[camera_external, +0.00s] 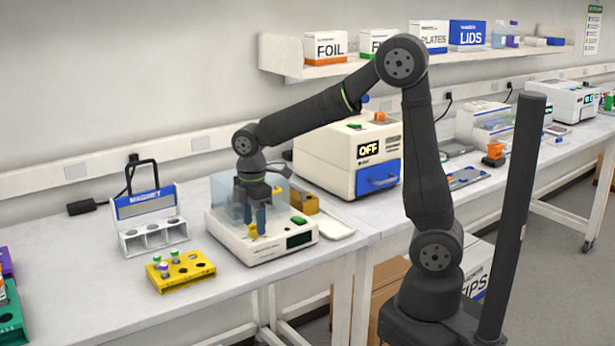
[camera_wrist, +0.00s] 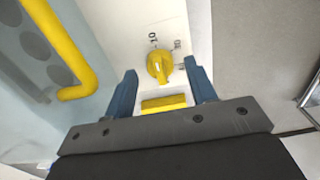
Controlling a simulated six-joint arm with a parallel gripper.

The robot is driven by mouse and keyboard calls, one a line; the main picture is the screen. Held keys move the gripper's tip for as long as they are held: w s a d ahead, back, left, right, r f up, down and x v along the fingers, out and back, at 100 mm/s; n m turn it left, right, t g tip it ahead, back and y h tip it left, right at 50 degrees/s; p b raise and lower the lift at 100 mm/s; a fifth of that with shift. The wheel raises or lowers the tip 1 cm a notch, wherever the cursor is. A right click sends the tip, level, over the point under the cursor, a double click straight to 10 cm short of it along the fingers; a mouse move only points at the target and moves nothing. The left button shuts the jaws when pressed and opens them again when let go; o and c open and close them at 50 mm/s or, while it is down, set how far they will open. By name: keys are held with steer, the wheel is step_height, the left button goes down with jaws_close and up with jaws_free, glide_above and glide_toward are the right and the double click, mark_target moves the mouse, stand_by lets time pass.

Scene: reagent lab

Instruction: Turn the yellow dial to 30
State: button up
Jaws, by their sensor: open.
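The yellow dial (camera_wrist: 158,65) sits on a white panel in the wrist view, with printed marks beside it. One mark reads 10; the mark to its right is too small to read surely. The dial also shows small on the front of the white device (camera_external: 285,244) in the external view. My gripper (camera_wrist: 162,74) is open, with its blue fingers on either side of the dial and gaps between. In the external view my gripper (camera_external: 260,214) points down over the device. I cannot tell the dial's exact setting.
A clear lid stands on the device, and a yellow handle (camera_wrist: 88,75) shows at left in the wrist view. A yellow block (camera_wrist: 163,104) lies below the dial there. A yellow tube rack (camera_external: 181,271) and a white magnet rack (camera_external: 150,220) stand to the left.

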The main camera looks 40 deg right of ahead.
steer(key=shift+f, duration=0.35)
steer(key=c, duration=1)
steer(key=shift+o, duration=0.2)
steer(key=shift+m, duration=0.8)
steer(key=o, duration=1)
steer(key=shift+c, duration=0.2)
step_height(320, 180, up, 18)
steer(key=shift+f, duration=0.25)
